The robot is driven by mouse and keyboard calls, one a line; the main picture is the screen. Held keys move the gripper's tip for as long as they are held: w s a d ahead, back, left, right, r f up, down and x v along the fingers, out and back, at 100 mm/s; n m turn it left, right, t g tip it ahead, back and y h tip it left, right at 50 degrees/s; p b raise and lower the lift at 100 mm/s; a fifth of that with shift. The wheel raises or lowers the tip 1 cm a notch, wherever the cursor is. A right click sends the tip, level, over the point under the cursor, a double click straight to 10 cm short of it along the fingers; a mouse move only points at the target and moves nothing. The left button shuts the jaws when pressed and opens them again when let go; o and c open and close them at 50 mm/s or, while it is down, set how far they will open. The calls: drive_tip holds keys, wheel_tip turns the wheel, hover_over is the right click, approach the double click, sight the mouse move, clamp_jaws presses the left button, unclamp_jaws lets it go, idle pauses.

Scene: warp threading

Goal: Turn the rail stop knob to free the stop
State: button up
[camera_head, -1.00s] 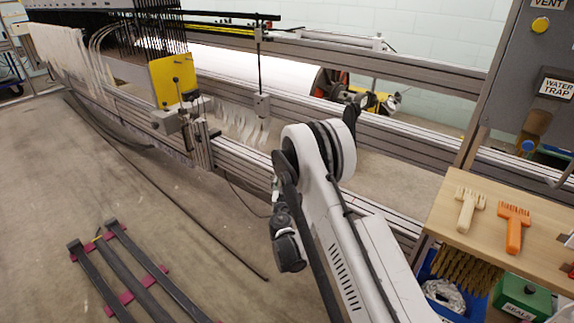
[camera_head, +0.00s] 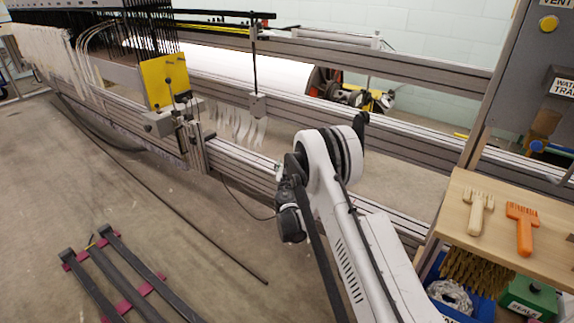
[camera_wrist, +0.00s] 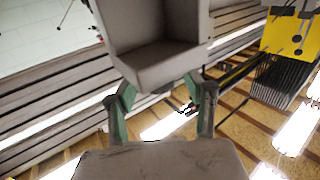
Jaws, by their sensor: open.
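In the head view, a carriage with a yellow plate (camera_head: 165,80), dark levers and a grey block (camera_head: 160,123) sits on the front rail (camera_head: 240,165). A clamp-like upright bracket (camera_head: 195,145) stands just right of it on the rail. I cannot make out the rail stop knob for certain. The yellow plate shows in the wrist view at the upper right (camera_wrist: 290,33). My gripper (camera_wrist: 160,92) is open in the wrist view, its two green-padded fingers apart. A grey box-shaped part (camera_wrist: 155,60) fills the upper middle beyond them and hides what lies behind. In the head view my fingers are hidden.
A wooden shelf (camera_head: 462,215) with a cream brush (camera_head: 478,213) and an orange brush (camera_head: 523,228) stands at the right. White threads (camera_head: 238,125) hang behind the rail. A dark frame (camera_head: 120,272) lies on the floor at the lower left. Floor before the rail is mostly clear.

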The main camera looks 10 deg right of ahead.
clamp_jaws()
drive_tip(key=shift+d+n+y, duration=0.15)
drive_tip(key=shift+n+y, duration=0.25)
drive_tip(key=shift+y, duration=0.2)
drive_tip(key=n+y, duration=0.2)
drive_tip(key=y, duration=0.1)
drive_tip(key=shift+d, duration=0.1)
drive_tip(key=n+y, duration=0.2)
drive_tip(key=y, duration=0.1)
drive_tip(key=n+g+y, duration=0.1)
drive_tip(key=n+y, duration=0.1)
drive_tip(key=y, duration=0.2)
drive_tip(key=shift+n, duration=0.3)
drive_tip(key=n+g+y, duration=0.6)
drive_tip(key=y, duration=0.1)
drive_tip(key=shift+g+y, duration=0.3)
drive_tip(key=shift+y, duration=0.1)
drive_tip(key=shift+n, duration=0.4)
